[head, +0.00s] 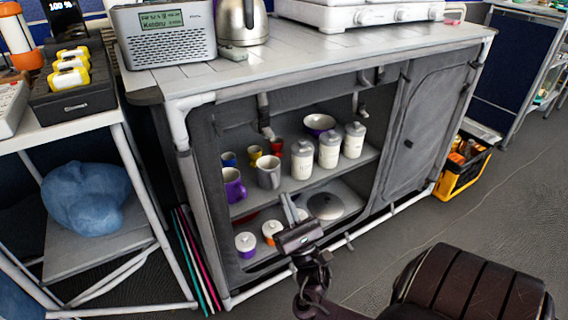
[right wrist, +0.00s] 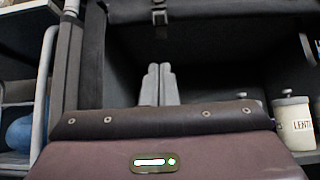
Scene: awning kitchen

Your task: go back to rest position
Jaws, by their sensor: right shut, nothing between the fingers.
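My right gripper (head: 290,208) is in front of the open left side of a grey fabric kitchen cabinet (head: 420,120). It is shut and empty, with its fingers pointing up toward the shelf. The right wrist view also shows the two fingers of the gripper (right wrist: 160,84) side by side against the dark cabinet opening. My left gripper is not in view.
The upper cabinet shelf (head: 255,205) holds mugs, a bowl (head: 319,124) and white canisters (head: 329,150). Below are lidded jars (head: 245,244) and a round lid (head: 326,206). A radio (head: 165,35) and a kettle (head: 241,22) stand on top.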

